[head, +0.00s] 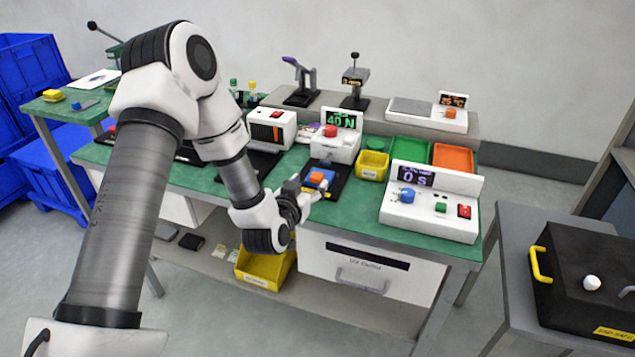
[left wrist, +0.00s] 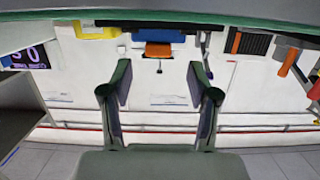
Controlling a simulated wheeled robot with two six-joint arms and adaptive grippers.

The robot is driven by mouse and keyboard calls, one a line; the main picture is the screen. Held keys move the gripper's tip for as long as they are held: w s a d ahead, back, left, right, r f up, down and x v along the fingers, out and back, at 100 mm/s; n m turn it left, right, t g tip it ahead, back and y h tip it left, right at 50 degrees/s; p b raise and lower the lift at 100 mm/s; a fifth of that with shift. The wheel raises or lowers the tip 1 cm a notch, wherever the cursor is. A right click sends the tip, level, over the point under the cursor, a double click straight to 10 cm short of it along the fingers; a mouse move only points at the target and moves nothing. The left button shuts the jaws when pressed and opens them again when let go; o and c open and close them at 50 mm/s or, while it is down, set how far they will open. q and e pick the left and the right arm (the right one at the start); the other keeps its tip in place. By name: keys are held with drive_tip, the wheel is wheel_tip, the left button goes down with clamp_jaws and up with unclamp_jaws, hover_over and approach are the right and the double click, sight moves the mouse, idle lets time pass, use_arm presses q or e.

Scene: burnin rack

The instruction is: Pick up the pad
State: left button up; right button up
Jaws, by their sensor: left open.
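A small blue block with an orange part (head: 320,178), likely the pad, sits on a dark mat (head: 342,172) near the front edge of the green bench. In the left wrist view the blue part (left wrist: 158,36) and the orange part (left wrist: 158,50) show ahead of the fingers. My left gripper (head: 308,200) is close in front of this block at the bench edge. In the left wrist view its fingers (left wrist: 160,85) are apart with nothing between them. My right gripper is out of view.
A yellow bin (head: 372,165) and a white timer box (head: 432,208) stand right of the mat. A white force-display box (head: 335,145) stands behind. Green (head: 408,150) and orange (head: 453,157) trays lie at the back right. A black case (head: 590,270) rests on the right-hand table.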

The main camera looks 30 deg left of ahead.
sight(315, 178)
use_arm(q)
drive_tip(key=x, duration=0.3)
drive_tip(key=shift+d, duration=0.15)
drive_tip(key=shift+w+f, duration=0.15)
drive_tip(key=shift+w, duration=0.3)
drive_tip(key=shift+s, duration=0.1)
drive_tip(key=c, duration=0.8)
